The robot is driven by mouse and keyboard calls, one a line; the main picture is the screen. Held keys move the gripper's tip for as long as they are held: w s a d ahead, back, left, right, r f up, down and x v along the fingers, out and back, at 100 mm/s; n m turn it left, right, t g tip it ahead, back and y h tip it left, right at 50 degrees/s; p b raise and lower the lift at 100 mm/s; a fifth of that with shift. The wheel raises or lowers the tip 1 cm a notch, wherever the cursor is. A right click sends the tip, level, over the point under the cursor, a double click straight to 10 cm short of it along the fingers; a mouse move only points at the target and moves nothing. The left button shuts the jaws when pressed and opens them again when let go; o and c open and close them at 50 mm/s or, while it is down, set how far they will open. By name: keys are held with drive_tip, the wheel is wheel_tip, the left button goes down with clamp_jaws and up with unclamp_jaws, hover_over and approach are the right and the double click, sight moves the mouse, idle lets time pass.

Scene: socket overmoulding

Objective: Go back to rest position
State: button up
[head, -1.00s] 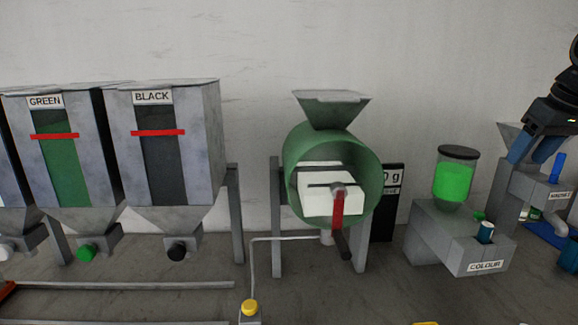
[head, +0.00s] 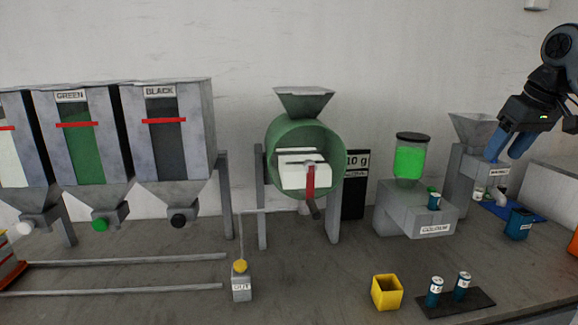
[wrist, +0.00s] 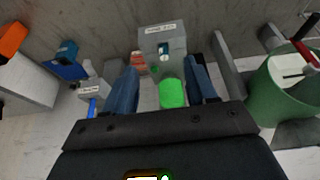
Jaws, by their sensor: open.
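My gripper (head: 511,146) is at the upper right of the head view, in front of the grey hopper machine at the right. Its two blue fingers are apart with nothing between them. In the wrist view my gripper (wrist: 160,85) points toward the colour doser (wrist: 163,42), whose green container (wrist: 172,93) appears between the fingers but farther off. The gripper is clear of the bench top.
The colour doser (head: 408,205) stands left of the gripper, and the green drum mixer (head: 275,150) left of that. A yellow box (head: 387,292), a dark tray (head: 482,301) with blue cups and a blue container (head: 517,224) stand on the bench.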

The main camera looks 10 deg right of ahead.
drive_tip(key=w+a+f+t+y+b, duration=0.1)
drive_tip(key=a+f+t+y, duration=0.1)
drive_tip(key=a+f, duration=0.85)
drive_tip(key=a+f+t+y+b, duration=0.1)
drive_tip(key=a+f+t+b, duration=0.1)
drive_tip(key=a+f, duration=0.85)
drive_tip(key=s+a+f+m+t+b, duration=0.1)
drive_tip(key=s+a+f, duration=0.4)
drive_tip(key=f, duration=0.3)
drive_tip(key=s+a+f+m+t+b, duration=0.1)
drive_tip(key=s+a+f+t, duration=0.1)
drive_tip(key=s+a+f, duration=0.45)
drive_tip(key=s+f+m+t+h+b, duration=0.1)
drive_tip(key=s+f, duration=0.4)
drive_tip(key=s, duration=0.7)
drive_tip(key=s+f+m+t+h+b, duration=0.15)
drive_tip(key=s+f, duration=0.25)
drive_tip(key=s, duration=0.7)
drive_tip(key=s+d+r+n+b, duration=0.1)
drive_tip(key=s+r, duration=0.4)
drive_tip(key=s, duration=0.5)
drive_tip(key=s+d+r+n+b, duration=0.1)
drive_tip(key=s+r, duration=0.4)
drive_tip(key=s, duration=0.5)
drive_tip(key=shift+s+d+r+n+t+h, duration=0.15)
drive_tip(key=shift+s+d+n+t+h, duration=0.2)
drive_tip(key=shift+d+n, duration=0.6)
